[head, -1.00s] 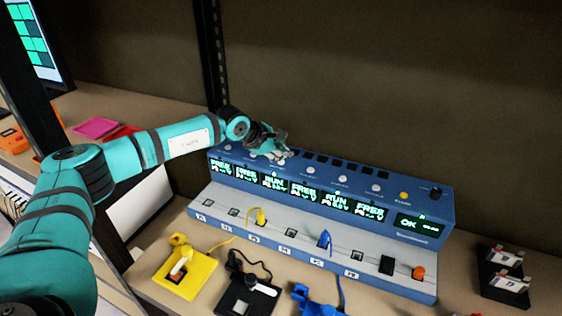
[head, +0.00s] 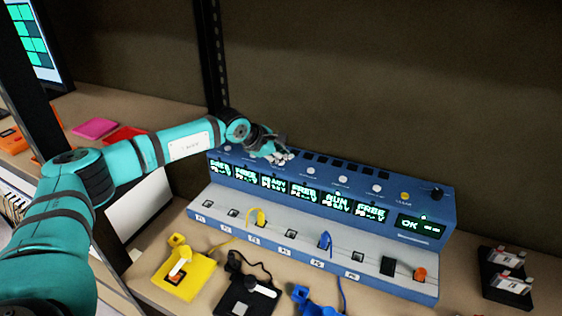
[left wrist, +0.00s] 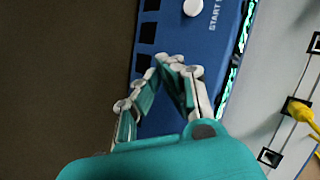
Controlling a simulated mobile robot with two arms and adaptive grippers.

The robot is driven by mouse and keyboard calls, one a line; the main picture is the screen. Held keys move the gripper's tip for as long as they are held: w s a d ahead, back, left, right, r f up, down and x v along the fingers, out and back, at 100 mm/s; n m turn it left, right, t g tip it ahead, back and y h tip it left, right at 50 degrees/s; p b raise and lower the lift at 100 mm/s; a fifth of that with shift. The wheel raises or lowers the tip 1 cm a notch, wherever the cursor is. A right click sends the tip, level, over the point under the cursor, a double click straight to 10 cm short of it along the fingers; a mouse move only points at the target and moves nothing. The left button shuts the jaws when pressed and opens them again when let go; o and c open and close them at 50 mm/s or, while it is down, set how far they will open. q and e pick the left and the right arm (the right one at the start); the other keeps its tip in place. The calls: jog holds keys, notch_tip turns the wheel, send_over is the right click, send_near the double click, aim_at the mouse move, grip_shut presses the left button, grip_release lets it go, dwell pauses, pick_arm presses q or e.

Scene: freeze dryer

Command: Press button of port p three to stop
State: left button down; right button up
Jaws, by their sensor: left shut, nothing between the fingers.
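The blue console (head: 330,183) has a row of white round buttons on its top, each above a small screen. My left gripper (head: 278,159) is at the console top over the third button, which it hides. Its fingertips come together in the left wrist view (left wrist: 172,64), with nothing between them. Whether they touch the button cannot be told. The third screen (head: 273,184) appears to read READY; the fifth screen (head: 336,201) reads RUN. A yellow plug (head: 259,217) sits in the third port below. My right gripper is not in view.
A neighbouring white button (left wrist: 193,7) shows ahead of the fingers. A blue plug (head: 324,240) stands in the fifth port. Yellow (head: 186,274), black and blue devices lie in front of the console. A dark shelf post (head: 212,55) rises behind my left arm.

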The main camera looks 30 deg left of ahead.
aim_at(282, 163)
pick_arm(q)
jog(key=shift+r, duration=0.45)
jog(key=shift+r, duration=0.1)
notch_tip(282, 163, up, 6)
jog(key=p, duration=0.3)
dwell(0.7)
